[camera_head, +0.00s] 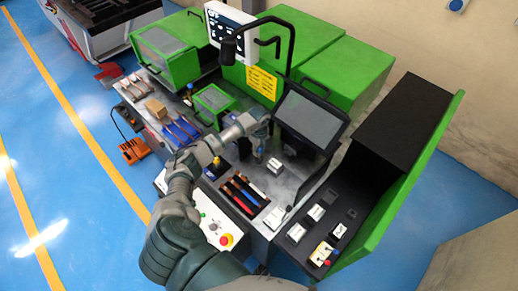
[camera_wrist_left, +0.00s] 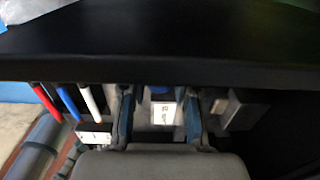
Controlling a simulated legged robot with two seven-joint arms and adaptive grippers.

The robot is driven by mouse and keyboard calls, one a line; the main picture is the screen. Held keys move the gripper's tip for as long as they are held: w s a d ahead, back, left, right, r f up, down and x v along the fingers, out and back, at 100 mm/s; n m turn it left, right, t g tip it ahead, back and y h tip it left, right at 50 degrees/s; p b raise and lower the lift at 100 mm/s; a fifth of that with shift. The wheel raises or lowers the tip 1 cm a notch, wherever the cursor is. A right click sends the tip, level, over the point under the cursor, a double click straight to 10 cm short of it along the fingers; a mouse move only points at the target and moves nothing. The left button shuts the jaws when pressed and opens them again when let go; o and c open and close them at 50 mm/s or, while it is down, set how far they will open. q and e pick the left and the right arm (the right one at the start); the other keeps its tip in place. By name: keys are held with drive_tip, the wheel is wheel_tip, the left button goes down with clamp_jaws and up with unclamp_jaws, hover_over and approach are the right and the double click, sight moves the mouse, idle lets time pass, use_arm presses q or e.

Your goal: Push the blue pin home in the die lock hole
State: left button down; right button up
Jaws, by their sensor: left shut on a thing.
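My left gripper (camera_head: 257,150) reaches over the grey machine bed, below the tilted monitor, pointing down. In the left wrist view its two fingers (camera_wrist_left: 160,122) show apart, with a small blue piece (camera_wrist_left: 158,90) between them, seemingly the blue pin in its hold. The pin is mostly hidden, and its tip and the die lock hole cannot be made out. A white labelled block (camera_wrist_left: 165,112) shows between the fingers; it cannot be told whether it touches them. My right gripper is not in view.
A dark monitor (camera_head: 311,117) stands close to the gripper on the right. A rack of red, blue and white bars (camera_head: 243,194) lies in front. A white labelled block (camera_head: 275,166) sits beside the gripper. A control panel with a red button (camera_head: 226,240) is at the front edge.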

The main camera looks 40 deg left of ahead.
use_arm(q)
drive_tip(key=shift+d+f, duration=0.15)
drive_tip(key=shift+s+d, duration=0.1)
drive_tip(key=shift+d, duration=0.1)
drive_tip(key=shift+r+p, duration=0.35)
drive_tip(key=shift+p, duration=0.05)
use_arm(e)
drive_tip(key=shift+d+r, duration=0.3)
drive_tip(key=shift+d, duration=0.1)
use_arm(q)
drive_tip(key=shift+a, duration=0.15)
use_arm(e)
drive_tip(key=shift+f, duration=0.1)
use_arm(q)
drive_tip(key=shift+a, duration=0.4)
drive_tip(key=shift+d+r, duration=0.1)
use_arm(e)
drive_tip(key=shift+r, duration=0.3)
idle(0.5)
